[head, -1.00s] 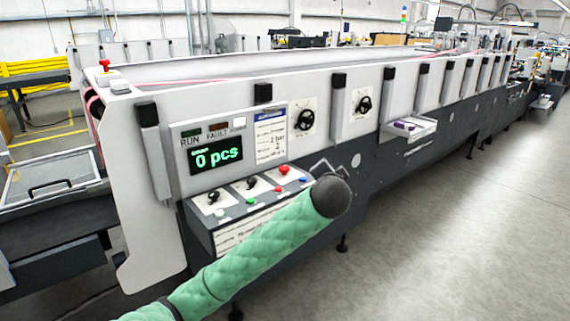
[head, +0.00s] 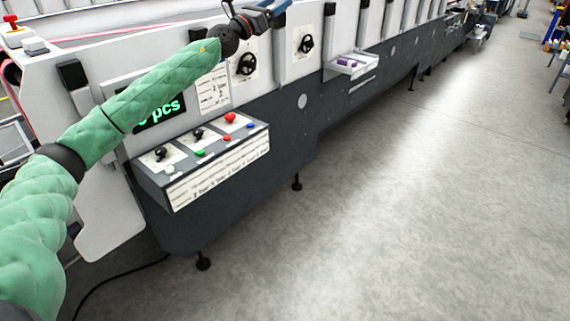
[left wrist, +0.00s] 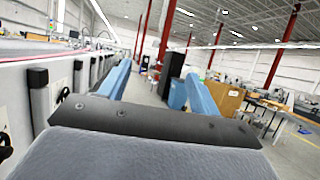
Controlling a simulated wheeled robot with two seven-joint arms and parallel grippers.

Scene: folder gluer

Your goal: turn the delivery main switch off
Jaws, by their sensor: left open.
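The control box (head: 220,167) on the machine's front carries two black rotary switches, a left one (head: 160,154) and a right one (head: 198,134). Their labels are too small to read, so I cannot tell which is the delivery main switch. My left gripper (head: 276,8) is at the top of the head view, above and to the right of the box and apart from it. In the left wrist view its two blue fingers (left wrist: 158,88) stand wide apart with nothing between them. My right gripper is not in view.
A red mushroom button (head: 230,118) and several small coloured buttons sit beside the switches. My left arm partly covers the display (head: 160,113). Black handwheels (head: 305,43) and a small tray (head: 352,65) are to the right. The floor in front is clear.

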